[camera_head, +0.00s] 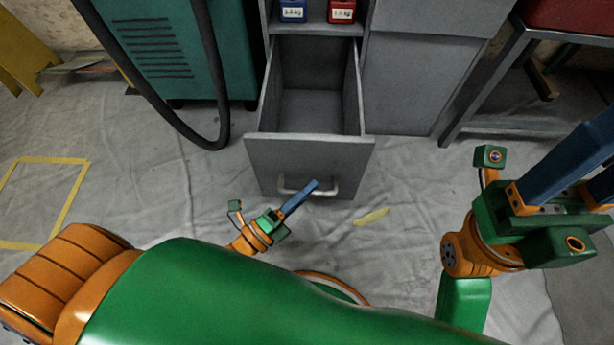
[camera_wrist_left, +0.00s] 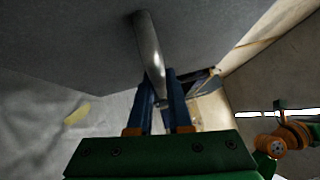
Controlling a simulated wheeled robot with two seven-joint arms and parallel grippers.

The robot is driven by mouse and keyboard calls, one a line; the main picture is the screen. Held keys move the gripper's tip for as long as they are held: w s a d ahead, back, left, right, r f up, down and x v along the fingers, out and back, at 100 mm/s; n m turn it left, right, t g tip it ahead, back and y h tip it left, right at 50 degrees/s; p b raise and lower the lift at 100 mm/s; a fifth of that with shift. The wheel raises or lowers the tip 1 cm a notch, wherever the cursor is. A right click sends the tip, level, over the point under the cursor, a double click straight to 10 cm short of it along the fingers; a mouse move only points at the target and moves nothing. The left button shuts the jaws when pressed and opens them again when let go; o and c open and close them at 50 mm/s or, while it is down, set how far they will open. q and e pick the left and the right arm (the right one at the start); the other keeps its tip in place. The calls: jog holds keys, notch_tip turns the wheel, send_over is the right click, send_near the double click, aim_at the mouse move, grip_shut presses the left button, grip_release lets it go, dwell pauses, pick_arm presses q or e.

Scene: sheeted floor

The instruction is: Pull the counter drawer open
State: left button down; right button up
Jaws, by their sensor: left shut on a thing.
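The grey counter drawer (camera_head: 308,153) stands pulled out from the grey counter (camera_head: 400,70), and its empty inside shows from above. Its light metal bar handle (camera_head: 329,194) is on the front face. My left gripper (camera_head: 313,186) is at the handle, its blue fingers reaching over the bar. In the left wrist view the handle (camera_wrist_left: 150,55) runs down between the two blue fingers (camera_wrist_left: 165,100), which are shut on it. My right gripper (camera_head: 590,160) is at the right, well away from the drawer; its fingertips run out of the picture.
A teal cabinet (camera_head: 165,50) with a dark hose (camera_head: 170,115) stands left of the drawer. Blue (camera_head: 293,11) and red (camera_head: 342,11) weights sit on the shelf above. A metal stand (camera_head: 490,85) is at the right. The sheeted floor before the drawer is clear except for yellow tape (camera_head: 371,216).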

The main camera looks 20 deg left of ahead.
pick_arm(q)
jog(key=shift+s+d, duration=0.2)
jog(key=shift+s, duration=0.4)
jog(key=c, duration=0.9)
grip_release()
jog(key=shift+o, duration=0.2)
jog(key=v, duration=0.7)
jog(key=shift+p, duration=0.35)
